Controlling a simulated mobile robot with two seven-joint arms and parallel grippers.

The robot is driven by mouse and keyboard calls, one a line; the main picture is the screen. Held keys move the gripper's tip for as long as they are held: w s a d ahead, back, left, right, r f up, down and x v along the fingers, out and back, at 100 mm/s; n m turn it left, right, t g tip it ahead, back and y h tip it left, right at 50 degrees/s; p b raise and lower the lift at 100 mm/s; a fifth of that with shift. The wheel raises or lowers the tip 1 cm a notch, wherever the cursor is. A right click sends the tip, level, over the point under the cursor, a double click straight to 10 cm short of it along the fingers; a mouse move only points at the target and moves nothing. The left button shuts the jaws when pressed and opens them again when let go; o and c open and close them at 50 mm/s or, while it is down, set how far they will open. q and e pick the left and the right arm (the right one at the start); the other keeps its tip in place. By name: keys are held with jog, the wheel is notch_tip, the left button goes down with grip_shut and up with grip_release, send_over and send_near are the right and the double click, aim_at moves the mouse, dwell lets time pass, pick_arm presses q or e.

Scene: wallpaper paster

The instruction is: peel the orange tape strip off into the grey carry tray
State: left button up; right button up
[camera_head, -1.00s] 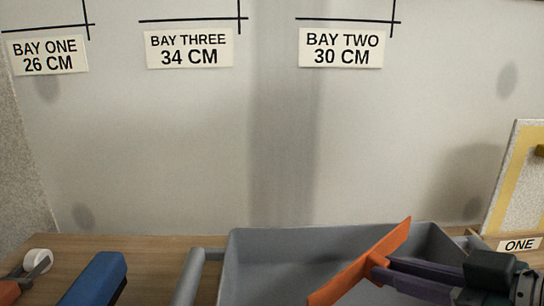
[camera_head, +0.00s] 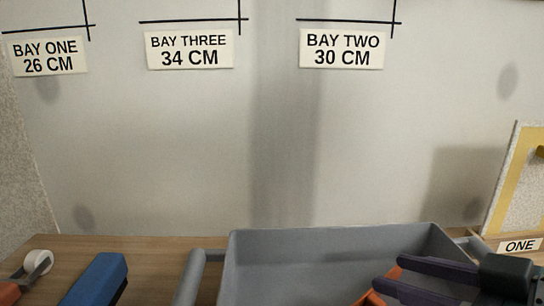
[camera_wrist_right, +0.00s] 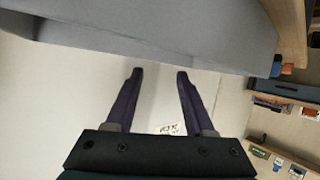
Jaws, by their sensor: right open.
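The orange tape strip (camera_head: 370,298) shows only in part in the head view, low inside the grey carry tray (camera_head: 300,239) and partly behind my right gripper. Whether it lies on the tray floor is hidden. My right gripper (camera_head: 389,272) is open over the right part of the tray, with its two dark purple fingers apart. In the right wrist view the open fingers (camera_wrist_right: 160,72) have nothing between them, and the grey tray's side (camera_wrist_right: 150,32) crosses the top. My left gripper is not in view.
A blue tool (camera_head: 98,279) and an orange-handled tool with a white wheel (camera_head: 38,262) lie on the wooden bench left of the tray. A yellow-edged board (camera_head: 520,185) and a "ONE" label (camera_head: 520,246) are at the right. A grey wall with bay labels (camera_head: 341,49) stands behind.

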jog(key=v, duration=0.8)
jog(key=shift+s+d+r, duration=0.2)
jog(key=shift+s, duration=0.1)
jog(key=s+a+r+g+h+p, duration=0.1)
jog(key=s+a+r+g+p, duration=0.3)
jog(key=r+p, duration=0.75)
jog(key=s+a+r+g+h+p, duration=0.1)
jog(key=s+a+r+g+p, duration=0.15)
jog(key=s+r+p, duration=0.85)
jog(key=d+r+m+g+h+p, duration=0.1)
jog(key=d+r+m+h+p, duration=0.15)
jog(key=r+p, duration=0.65)
jog(key=d+r+m+h+p, duration=0.25)
jog(key=r+m+p, duration=0.2)
jog(key=p, duration=0.85)
notch_tip(320, 180, up, 33)
jog(key=n+p, duration=0.1)
jog(key=p, duration=3.1)
jog(key=shift+s+a+h, duration=0.15)
jog(key=shift+a+h, duration=0.15)
jog(key=shift+a, duration=0.05)
